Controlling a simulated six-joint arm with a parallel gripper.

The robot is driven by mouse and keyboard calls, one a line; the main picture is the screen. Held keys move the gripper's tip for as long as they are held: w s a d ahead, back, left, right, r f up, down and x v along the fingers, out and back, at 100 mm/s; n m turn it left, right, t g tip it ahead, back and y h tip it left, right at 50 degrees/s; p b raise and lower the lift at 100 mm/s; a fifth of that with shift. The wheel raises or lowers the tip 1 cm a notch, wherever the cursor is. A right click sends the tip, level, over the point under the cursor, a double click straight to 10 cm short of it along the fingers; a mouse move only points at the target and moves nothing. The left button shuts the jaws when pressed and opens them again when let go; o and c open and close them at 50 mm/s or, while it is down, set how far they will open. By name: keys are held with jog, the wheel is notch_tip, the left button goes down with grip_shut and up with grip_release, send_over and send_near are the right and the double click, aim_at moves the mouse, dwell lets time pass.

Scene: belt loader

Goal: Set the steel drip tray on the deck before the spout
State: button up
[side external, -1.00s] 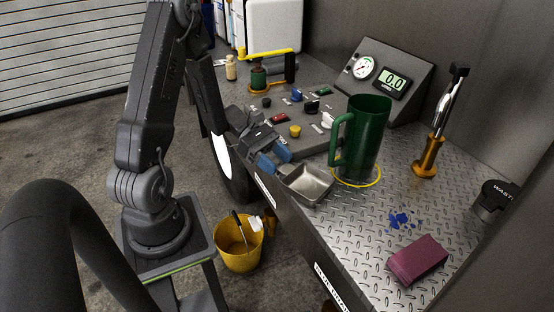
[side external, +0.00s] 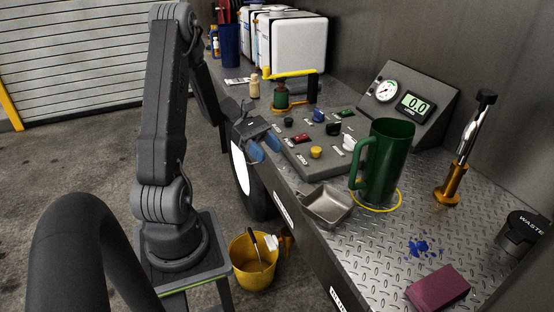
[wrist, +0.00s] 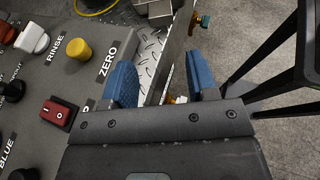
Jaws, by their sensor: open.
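The steel drip tray (side external: 327,207), a shallow square pan with a short tab, sits on the diamond-plate deck (side external: 378,240) by its front edge. It is just left of the green jug. Part of it seems to show at the top of the wrist view (wrist: 154,9). My gripper (side external: 264,149) has blue fingertips and is left of the tray, beside the control panel, with a clear gap to the tray. In the wrist view my gripper (wrist: 161,80) is open, with nothing held between its fingers. I cannot clearly make out the spout.
The green jug (side external: 392,160) stands in a yellow ring (side external: 399,203). The control panel (side external: 322,165) lies close to my gripper. An amber and chrome pump (side external: 449,190), a maroon block (side external: 438,288) and a waste cup (side external: 520,235) occupy the right side. A yellow bucket (side external: 250,270) is on the floor.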

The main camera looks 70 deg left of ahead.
jog(key=s+d+r+m+y, duration=0.3)
jog(key=d+r+m+y, duration=0.3)
jog(key=d+m, duration=0.5)
jog(key=s+d+r+m+y, duration=0.3)
jog(key=d+r+m+y, duration=0.3)
jog(key=d+m, duration=0.5)
notch_tip(320, 180, up, 2)
jog(key=shift+m+y, duration=0.3)
jog(key=shift+y, duration=0.1)
